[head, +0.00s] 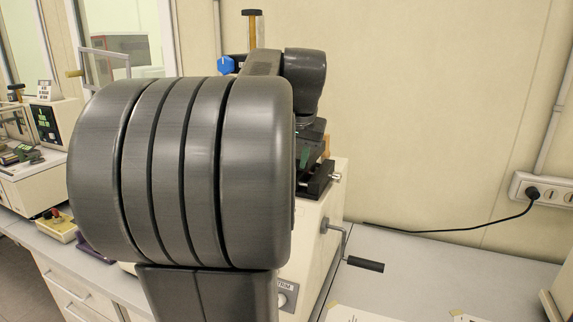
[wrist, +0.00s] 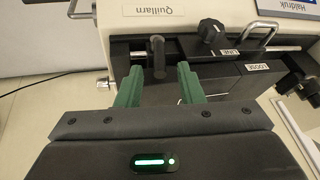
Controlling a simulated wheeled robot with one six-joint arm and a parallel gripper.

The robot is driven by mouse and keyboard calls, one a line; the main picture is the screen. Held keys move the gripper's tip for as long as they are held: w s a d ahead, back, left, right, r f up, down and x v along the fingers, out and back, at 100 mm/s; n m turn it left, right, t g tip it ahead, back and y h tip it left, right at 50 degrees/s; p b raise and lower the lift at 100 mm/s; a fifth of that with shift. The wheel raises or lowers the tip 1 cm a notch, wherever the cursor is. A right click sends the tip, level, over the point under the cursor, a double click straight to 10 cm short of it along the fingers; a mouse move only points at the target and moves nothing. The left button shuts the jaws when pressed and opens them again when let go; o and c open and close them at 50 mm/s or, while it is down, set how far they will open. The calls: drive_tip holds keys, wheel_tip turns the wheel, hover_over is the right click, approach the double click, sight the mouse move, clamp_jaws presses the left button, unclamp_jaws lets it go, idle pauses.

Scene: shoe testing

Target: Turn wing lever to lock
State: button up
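My gripper (wrist: 158,88) is open in the wrist view, with its two green fingers apart. A dark upright lever (wrist: 157,52) on the machine front shows between and just beyond the fingertips; it looks like the wing lever. The fingers are on either side of it in the picture; I cannot tell whether they touch it. To its right is a black lobed knob (wrist: 212,31). A label reading LOOSE (wrist: 257,67) sits on the dark block at right, and another small label (wrist: 232,51) is just above it. In the head view my arm hides the lever and most of the gripper.
The cream machine (head: 312,225) stands on a grey bench (head: 430,285). A crank handle (head: 364,264) sticks out on its right side. A metal loop handle (wrist: 262,30) is near the knob. A power strip (head: 545,189) with a cable is on the wall. Bench space at right is mostly clear.

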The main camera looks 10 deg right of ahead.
drive_tip(key=shift+x, duration=1.85)
clamp_jaws()
